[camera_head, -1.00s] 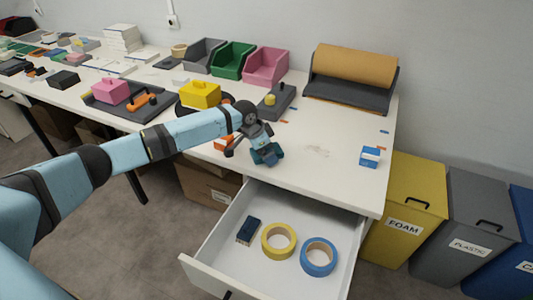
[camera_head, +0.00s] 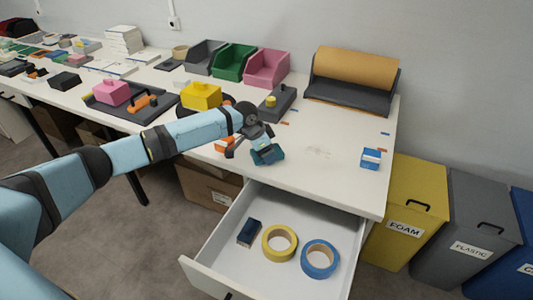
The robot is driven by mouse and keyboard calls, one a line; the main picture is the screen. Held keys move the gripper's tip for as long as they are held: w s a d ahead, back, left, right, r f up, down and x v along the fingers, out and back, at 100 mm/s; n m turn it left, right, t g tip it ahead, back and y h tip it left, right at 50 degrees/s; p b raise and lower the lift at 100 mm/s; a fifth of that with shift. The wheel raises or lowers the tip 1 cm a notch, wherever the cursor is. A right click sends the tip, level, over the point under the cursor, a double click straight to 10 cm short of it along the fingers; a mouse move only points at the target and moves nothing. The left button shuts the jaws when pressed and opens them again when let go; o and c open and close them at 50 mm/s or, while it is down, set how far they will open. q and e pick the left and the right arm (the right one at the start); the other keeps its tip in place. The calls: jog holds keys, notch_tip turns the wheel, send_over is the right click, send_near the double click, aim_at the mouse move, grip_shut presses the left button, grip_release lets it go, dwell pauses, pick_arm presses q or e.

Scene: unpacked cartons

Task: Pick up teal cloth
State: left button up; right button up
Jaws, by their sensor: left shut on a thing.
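The teal cloth (camera_head: 267,155) is a small dark-teal bundle over the white table, near its front edge and just behind the open drawer. My left gripper (camera_head: 262,145) comes down on it from the upper left and is shut on it. The fingertips are partly hidden by the cloth and the wrist. I cannot tell whether the cloth touches the tabletop. My right gripper is not in view.
The open drawer (camera_head: 215,262) below holds a yellow tape roll (camera_head: 279,243), a blue tape roll (camera_head: 319,259) and a dark blue block (camera_head: 249,232). An orange item (camera_head: 224,145) lies left of the gripper. The tabletop between is clear.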

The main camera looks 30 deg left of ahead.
pick_arm(q)
notch_tip(320, 180, up, 20)
jog(key=p, duration=0.2)
